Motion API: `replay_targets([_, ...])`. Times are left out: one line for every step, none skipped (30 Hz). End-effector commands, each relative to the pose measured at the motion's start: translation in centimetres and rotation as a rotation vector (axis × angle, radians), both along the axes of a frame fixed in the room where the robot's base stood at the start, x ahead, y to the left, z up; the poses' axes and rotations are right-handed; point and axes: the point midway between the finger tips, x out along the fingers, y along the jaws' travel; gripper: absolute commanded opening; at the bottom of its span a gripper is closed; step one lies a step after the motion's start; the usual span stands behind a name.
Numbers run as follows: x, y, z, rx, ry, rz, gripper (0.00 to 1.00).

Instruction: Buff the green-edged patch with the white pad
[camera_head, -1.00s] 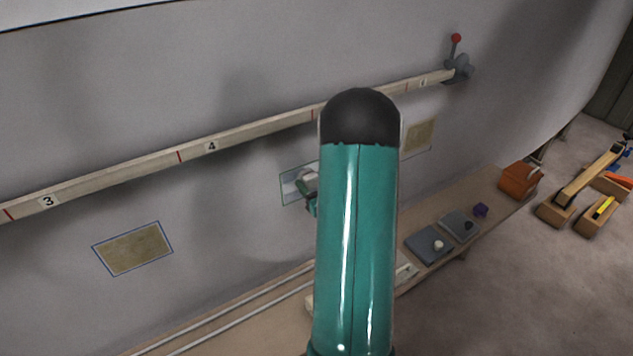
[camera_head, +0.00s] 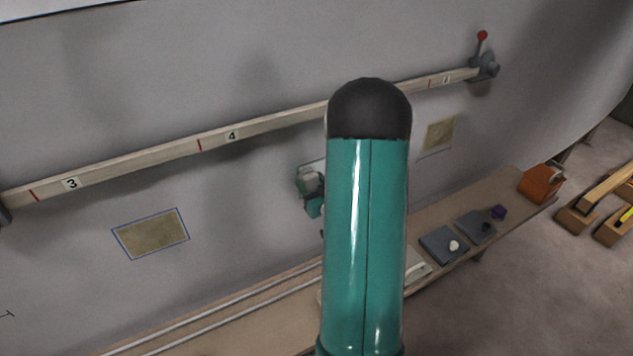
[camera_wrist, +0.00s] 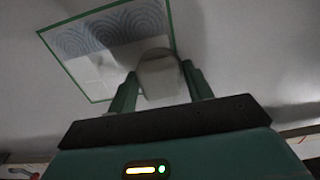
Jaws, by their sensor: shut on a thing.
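The green-edged patch (camera_wrist: 112,74) is on the grey hull wall in the wrist view. Rows of swirl marks cover its upper part; its lower part is plain and pale. In the head view the patch (camera_head: 316,164) is mostly hidden behind my gripper and arm. My gripper (camera_wrist: 161,86) is shut on the white pad (camera_wrist: 160,73), which sits between the two green fingers. The pad overlaps the patch's right lower part and edge in the wrist view; I cannot tell whether it touches. In the head view my gripper (camera_head: 312,190) is in front of the patch's left part.
A blue-edged patch (camera_head: 150,235) is at left, another dull patch (camera_head: 440,133) at right. A numbered rail (camera_head: 265,126) crosses the wall above, with a red-knobbed lever (camera_head: 483,60).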

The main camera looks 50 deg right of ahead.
Motion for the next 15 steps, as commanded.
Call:
replay_targets([0.2, 0.5, 0.0, 0.001, -0.001, 0.003, 0.30])
replay_targets([0.3, 0.7, 0.0, 0.000, -0.001, 0.003, 0.30])
replay_targets([0.4, 1.0, 0.0, 0.000, -0.001, 0.003, 0.30])
replay_targets([0.4, 1.3, 0.0, 0.000, -0.001, 0.003, 0.30])
replay_targets([0.5, 1.5, 0.0, 0.000, 0.000, 0.003, 0.30])
replay_targets([0.5, 1.8, 0.0, 0.000, 0.000, 0.003, 0.30])
replay_targets([0.6, 1.9, 0.0, 0.000, 0.000, 0.002, 0.30])
replay_targets([0.6, 1.9, 0.0, 0.000, 0.000, 0.001, 0.30])
replay_targets([0.6, 2.0, 0.0, 0.000, 0.000, 0.001, 0.30])
replay_targets([0.6, 2.0, -0.1, 0.000, 0.000, 0.000, 0.30])
replay_targets([0.6, 2.0, -0.2, 0.000, 0.000, 0.000, 0.30])
replay_targets([0.6, 1.9, -0.3, 0.000, 0.001, 0.000, 0.30])
replay_targets([0.6, 1.9, -0.5, 0.000, 0.001, 0.000, 0.30])
replay_targets([0.6, 1.9, -0.7, 0.002, 0.002, 0.000, 0.30])
replay_targets([0.6, 1.9, -1.0, 0.002, 0.002, 0.000, 0.30])
